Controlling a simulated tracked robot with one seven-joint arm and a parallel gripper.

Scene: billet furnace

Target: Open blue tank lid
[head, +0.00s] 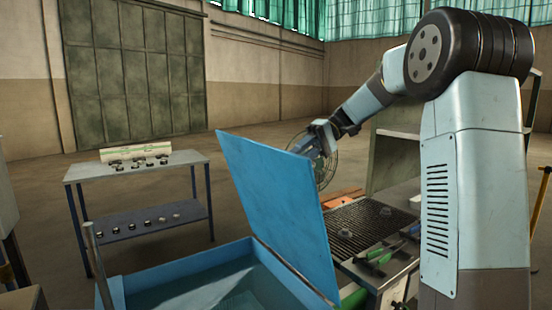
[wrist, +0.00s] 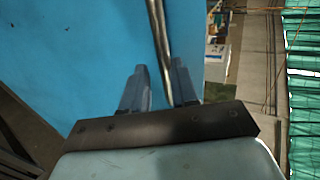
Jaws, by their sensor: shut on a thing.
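The blue tank (head: 190,262) stands low at the front of the head view, its inside showing. Its flat blue lid (head: 272,205) stands raised and steeply tilted along the tank's right side. My gripper (head: 312,145) is at the lid's upper right edge. In the wrist view the lid (wrist: 80,50) fills the left and middle. A thin metal bar handle (wrist: 157,28) runs along the lid, and its lower end passes between my two fingers (wrist: 160,72). My gripper is shut on this handle. The lid hides the handle in the head view.
Right of the lid is a workbench with a dark grate (head: 365,226) and green-handled tools (head: 378,257). A round fan (head: 325,168) stands behind my gripper. A blue-legged table (head: 140,170) with small parts stands at the left. The floor between is open.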

